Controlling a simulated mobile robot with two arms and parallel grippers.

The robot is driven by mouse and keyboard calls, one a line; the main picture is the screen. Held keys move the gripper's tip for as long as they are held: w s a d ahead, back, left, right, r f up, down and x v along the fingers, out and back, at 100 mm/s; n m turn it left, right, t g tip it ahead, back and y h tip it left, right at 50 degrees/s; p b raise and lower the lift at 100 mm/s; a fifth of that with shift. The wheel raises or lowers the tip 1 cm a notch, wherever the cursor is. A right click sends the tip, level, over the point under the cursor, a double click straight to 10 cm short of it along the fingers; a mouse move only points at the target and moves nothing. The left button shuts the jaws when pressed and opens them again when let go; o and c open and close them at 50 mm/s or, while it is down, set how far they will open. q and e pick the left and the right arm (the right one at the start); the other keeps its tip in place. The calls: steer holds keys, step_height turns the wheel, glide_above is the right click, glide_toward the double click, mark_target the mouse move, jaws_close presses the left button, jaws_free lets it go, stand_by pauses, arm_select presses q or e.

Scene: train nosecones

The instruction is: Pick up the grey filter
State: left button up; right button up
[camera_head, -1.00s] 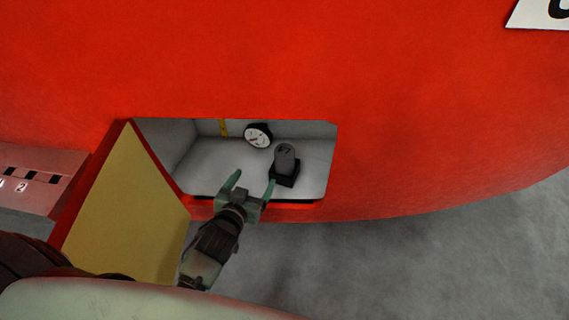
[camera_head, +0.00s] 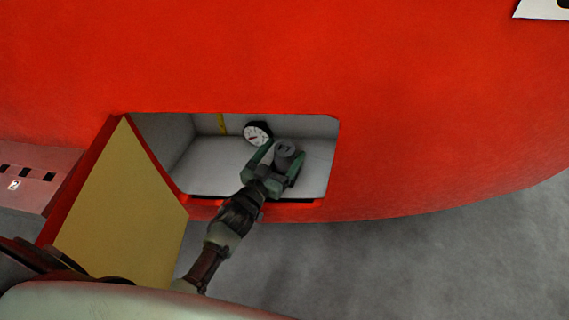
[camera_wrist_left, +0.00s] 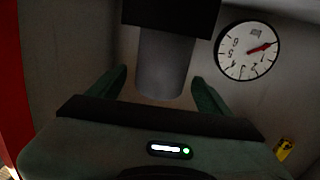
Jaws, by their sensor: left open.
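The grey filter (camera_head: 284,152) is a grey cylinder with a dark base, inside the open compartment in the red nosecone. In the left wrist view the filter (camera_wrist_left: 164,65) shows as a grey cylinder under a black block, between the two green fingers. My left gripper (camera_head: 277,160) reaches into the compartment with its fingers on either side of the filter. It is open; in the left wrist view (camera_wrist_left: 160,88) gaps show between the cylinder and both fingers. The filter's lower part is partly hidden by the gripper in the head view. My right gripper does not show.
A round white gauge (camera_head: 257,133) is on the compartment's back wall, left of the filter. A yellow strip (camera_head: 222,124) is beside it. The open door (camera_head: 125,210), yellow inside, stands at the left of the opening. The compartment floor's left part (camera_head: 212,170) is clear.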

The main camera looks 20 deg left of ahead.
arm_select(q)
steer(key=shift+w+d+f, duration=0.1)
steer(key=shift+w+d, duration=0.05)
steer(key=shift+w, duration=0.45)
jaws_close()
steer(key=shift+r, duration=0.2)
